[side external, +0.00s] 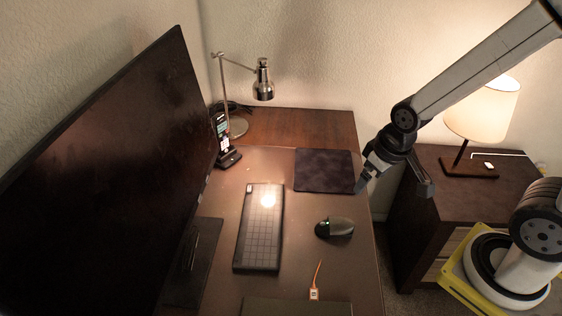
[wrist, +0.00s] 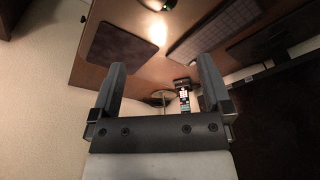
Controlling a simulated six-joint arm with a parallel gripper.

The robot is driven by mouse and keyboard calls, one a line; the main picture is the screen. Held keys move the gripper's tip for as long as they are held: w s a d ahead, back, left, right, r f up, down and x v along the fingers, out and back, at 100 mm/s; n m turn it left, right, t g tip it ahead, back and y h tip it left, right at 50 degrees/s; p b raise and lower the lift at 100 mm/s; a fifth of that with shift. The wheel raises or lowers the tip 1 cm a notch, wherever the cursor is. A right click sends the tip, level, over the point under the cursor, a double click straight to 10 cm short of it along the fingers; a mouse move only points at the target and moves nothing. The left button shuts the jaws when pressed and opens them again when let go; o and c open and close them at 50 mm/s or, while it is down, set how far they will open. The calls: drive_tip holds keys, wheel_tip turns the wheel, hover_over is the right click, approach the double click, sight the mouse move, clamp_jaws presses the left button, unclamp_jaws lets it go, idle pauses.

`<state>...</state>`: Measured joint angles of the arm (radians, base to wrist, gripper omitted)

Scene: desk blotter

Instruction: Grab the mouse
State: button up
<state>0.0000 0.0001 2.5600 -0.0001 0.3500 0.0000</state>
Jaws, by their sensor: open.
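The dark computer mouse (side external: 334,227) with a small green light lies on the brown blotter, right of the keyboard, in the side external view. In the wrist view the mouse (wrist: 158,4) shows only in part at the top edge. My gripper (side external: 395,190) is open and empty, above the right edge of the desk, behind and to the right of the mouse and apart from it. Its two fingers (wrist: 162,75) stand wide apart in the wrist view.
The keyboard (side external: 260,228) lies left of the mouse, the mouse pad (side external: 324,171) behind it, and an orange cable (side external: 318,280) in front. A large monitor (side external: 110,170) fills the left. A phone on a stand (side external: 224,140) and desk lamp (side external: 263,82) stand at the back.

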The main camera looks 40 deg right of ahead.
drive_tip(key=n+t, duration=0.2)
drive_tip(key=n, duration=0.1)
hover_over(361, 230)
drive_tip(key=w, duration=0.4)
wheel_tip(361, 230, down, 5)
drive_tip(key=w+d+f+n+t, duration=0.2)
drive_tip(key=w+d+f+n, duration=0.1)
drive_tip(key=d+f, duration=0.3)
drive_tip(key=f+y, duration=0.1)
drive_tip(key=f, duration=0.1)
drive_tip(key=s+f+n+y, duration=0.1)
drive_tip(key=f+y, duration=0.1)
drive_tip(key=f, duration=0.1)
drive_tip(key=s+a+f+n+y, duration=0.1)
drive_tip(key=f, duration=0.1)
drive_tip(key=shift+s+f+t+y, duration=0.2)
drive_tip(key=shift+t+y, duration=0.1)
drive_tip(key=shift+t, duration=0.1)
drive_tip(key=s+a+f+y, duration=0.1)
drive_tip(key=s+f+n+y, duration=0.1)
drive_tip(key=s+y, duration=0.1)
drive_tip(key=s+a+f+t+y, duration=0.1)
drive_tip(key=s, duration=0.1)
drive_tip(key=shift+s+a+f+n+y, duration=0.1)
drive_tip(key=shift+a+f+n+y, duration=0.2)
drive_tip(key=shift+s+a+f+t+y, duration=0.1)
drive_tip(key=shift+s+a+t+y, duration=0.25)
drive_tip(key=shift+s+y, duration=0.2)
drive_tip(key=shift+x, duration=1.3)
